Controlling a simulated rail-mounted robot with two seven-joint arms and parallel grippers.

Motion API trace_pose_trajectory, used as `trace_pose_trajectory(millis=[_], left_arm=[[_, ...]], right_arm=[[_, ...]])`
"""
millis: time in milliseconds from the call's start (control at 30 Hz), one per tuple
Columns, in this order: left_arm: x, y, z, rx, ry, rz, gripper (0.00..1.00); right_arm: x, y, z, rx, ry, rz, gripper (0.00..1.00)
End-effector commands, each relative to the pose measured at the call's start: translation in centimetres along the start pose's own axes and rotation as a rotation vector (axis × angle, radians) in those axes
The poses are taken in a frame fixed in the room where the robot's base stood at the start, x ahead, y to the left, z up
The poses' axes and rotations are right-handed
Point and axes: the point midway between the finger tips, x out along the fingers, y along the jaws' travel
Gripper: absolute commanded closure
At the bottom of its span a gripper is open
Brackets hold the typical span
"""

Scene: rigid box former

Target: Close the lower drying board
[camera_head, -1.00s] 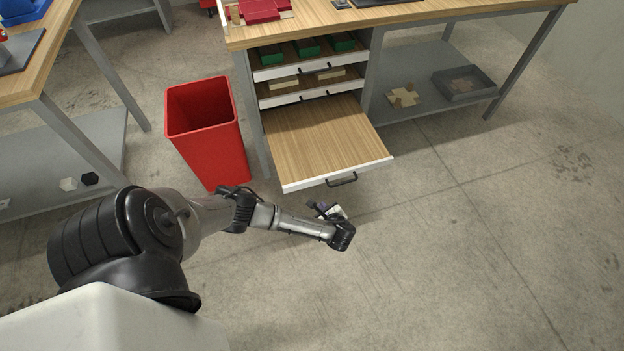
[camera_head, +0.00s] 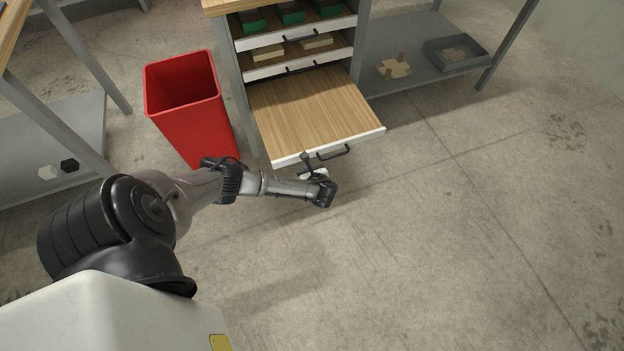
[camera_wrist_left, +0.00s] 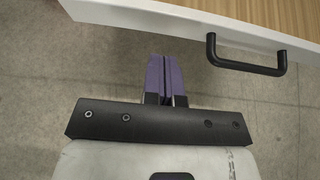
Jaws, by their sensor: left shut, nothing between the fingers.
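The lower drying board (camera_head: 312,106) is a wood-surfaced drawer with a white front, pulled out from the bench cabinet. Its black handle (camera_head: 334,152) is on the front; the handle also shows in the left wrist view (camera_wrist_left: 246,62). My left gripper (camera_head: 306,158) is at the drawer front, left of the handle. In the left wrist view its purple fingers (camera_wrist_left: 165,76) are shut and empty, pointing at the white front edge. I cannot tell whether they touch it. My right gripper is not in view.
A red bin (camera_head: 190,108) stands left of the drawer, close to my left arm. Two upper drawers (camera_head: 297,62) look mostly shut. A grey shelf (camera_head: 410,62) holding a grey tray (camera_head: 456,54) is at the right. The floor in front and to the right is clear.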

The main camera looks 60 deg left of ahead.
Motion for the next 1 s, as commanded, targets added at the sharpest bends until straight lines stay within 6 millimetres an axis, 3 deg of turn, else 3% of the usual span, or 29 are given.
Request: trace_pose_trajectory(millis=[100,300,1000], left_arm=[[2.0,0.0,0.2,-0.002,-0.003,0.000,1.00],[3.7,0.0,1.4,-0.001,-0.001,0.001,1.00],[4.8,0.0,2.3,-0.001,0.000,0.001,1.00]], right_arm=[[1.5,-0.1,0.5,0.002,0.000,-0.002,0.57],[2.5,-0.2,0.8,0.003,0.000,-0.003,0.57],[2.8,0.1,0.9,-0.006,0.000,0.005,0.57]])
